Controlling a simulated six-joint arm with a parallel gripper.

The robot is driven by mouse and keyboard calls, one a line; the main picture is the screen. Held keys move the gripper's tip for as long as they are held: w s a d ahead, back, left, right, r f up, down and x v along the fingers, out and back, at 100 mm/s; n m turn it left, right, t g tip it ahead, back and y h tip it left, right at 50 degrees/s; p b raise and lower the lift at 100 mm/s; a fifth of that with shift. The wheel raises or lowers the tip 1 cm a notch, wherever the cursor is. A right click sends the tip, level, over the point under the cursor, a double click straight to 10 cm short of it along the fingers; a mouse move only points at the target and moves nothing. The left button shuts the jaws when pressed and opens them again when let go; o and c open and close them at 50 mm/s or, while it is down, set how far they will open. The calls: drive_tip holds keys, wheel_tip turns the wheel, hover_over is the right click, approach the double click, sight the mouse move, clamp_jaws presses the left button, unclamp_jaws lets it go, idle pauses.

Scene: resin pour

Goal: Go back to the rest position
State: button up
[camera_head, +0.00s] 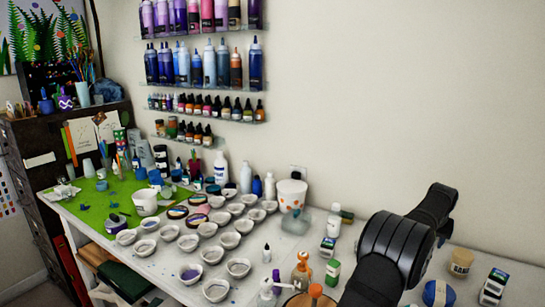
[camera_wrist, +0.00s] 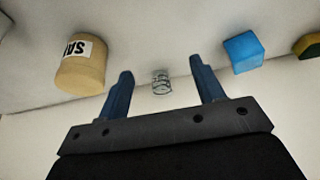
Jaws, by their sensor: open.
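My gripper (camera_wrist: 160,82) shows in the wrist view with its two blue fingers spread apart and nothing between them. Past the fingertips a small clear ribbed glass or jar (camera_wrist: 162,83) stands farther off, apart from the fingers. In the head view my black arm reaches up at the right of the table, and its gripper end cannot be seen there.
The white table (camera_head: 240,261) holds several small white cups at the middle left and pump bottles (camera_head: 302,270) at the front. A tan labelled tub (camera_head: 461,263) stands at the right; a tan tub (camera_wrist: 82,65) and blue block (camera_wrist: 243,52) flank my fingers in the wrist view.

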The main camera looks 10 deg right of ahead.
drive_tip(key=w+f, duration=0.2)
drive_tip(key=w, duration=0.1)
drive_tip(key=w+f, duration=0.1)
drive_tip(key=w, duration=0.1)
drive_tip(key=shift+w+a+f, duration=0.1)
drive_tip(key=shift+a, duration=0.25)
